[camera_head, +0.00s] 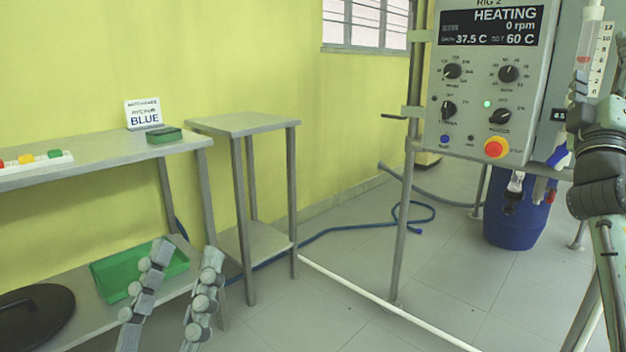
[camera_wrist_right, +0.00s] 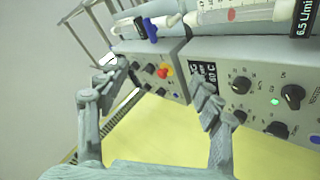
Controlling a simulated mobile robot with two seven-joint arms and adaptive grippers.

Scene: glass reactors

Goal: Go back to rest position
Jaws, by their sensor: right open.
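My left gripper (camera_head: 186,254) is at the lower left of the head view, its two grey fingers pointing up and apart with nothing between them. It appears in front of the bench's lower shelf and green tray. My right arm (camera_head: 600,185) enters at the right edge of the head view, in front of the reactor rig. In the right wrist view my right gripper (camera_wrist_right: 153,88) has its fingers spread and empty, with control panels beyond them. I cannot tell from this view how far the fingers are from the panels.
The control panel (camera_head: 488,85) reads HEATING, 37.5 C and 60 C, with a red button (camera_head: 496,148). A blue drum (camera_head: 517,215) stands below. A small table (camera_head: 245,123), steel bench (camera_head: 90,150) and green tray (camera_head: 178,262) are left. A blue hose (camera_head: 340,229) crosses otherwise open floor.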

